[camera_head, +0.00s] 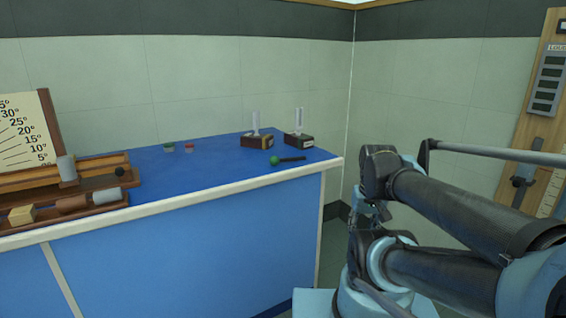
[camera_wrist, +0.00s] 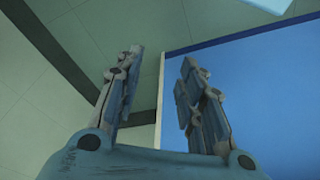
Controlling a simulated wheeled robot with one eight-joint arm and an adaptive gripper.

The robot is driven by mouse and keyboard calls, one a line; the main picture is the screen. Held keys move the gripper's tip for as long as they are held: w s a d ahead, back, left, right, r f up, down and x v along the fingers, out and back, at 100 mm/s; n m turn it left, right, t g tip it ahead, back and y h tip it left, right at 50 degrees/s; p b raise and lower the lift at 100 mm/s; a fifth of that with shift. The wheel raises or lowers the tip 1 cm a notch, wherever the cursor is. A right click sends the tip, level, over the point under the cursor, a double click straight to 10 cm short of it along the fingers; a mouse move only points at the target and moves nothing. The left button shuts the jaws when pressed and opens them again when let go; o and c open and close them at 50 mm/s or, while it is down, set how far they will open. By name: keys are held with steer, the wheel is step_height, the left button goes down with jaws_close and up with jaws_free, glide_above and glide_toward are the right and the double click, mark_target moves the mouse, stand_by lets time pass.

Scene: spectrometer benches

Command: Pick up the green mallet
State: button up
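The green mallet (camera_head: 286,160) lies on the blue bench top near its right end, with a round green head at the left and a dark handle pointing right. In the head view my arm is to the right of the bench, and my gripper is hard to make out there. In the wrist view my gripper (camera_wrist: 158,90) is open, its two fingers apart with nothing between them. The mallet does not show in the wrist view.
The blue bench (camera_head: 215,178) has a pale front edge. Two dark boxes with upright pale plates, a left one (camera_head: 257,141) and a right one (camera_head: 298,139), stand behind the mallet. Small green (camera_head: 169,148) and red (camera_head: 189,148) items lie further left. A wooden angle-scale apparatus (camera_head: 50,120) fills the left end.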

steer(key=w+a+r+m+g, duration=0.1)
steer(key=w+a+r+m, duration=0.25)
steer(key=w+r, duration=0.6)
steer(key=w+a+r+m, duration=0.3)
steer(key=w+a+r, duration=0.2)
steer(key=w+r, duration=0.4)
steer(key=w+a+r+m+g, duration=0.1)
steer(key=w+a+r+m, duration=0.65)
steer(key=w+a, duration=0.65)
steer(key=shift+n, duration=0.9)
steer(key=f, duration=0.5)
steer(key=s+f, duration=0.1)
steer(key=f, duration=0.3)
steer(key=a+f, duration=0.1)
steer(key=f, duration=0.4)
steer(key=shift+s+f, duration=0.3)
steer(key=shift+s, duration=0.05)
jaws_close()
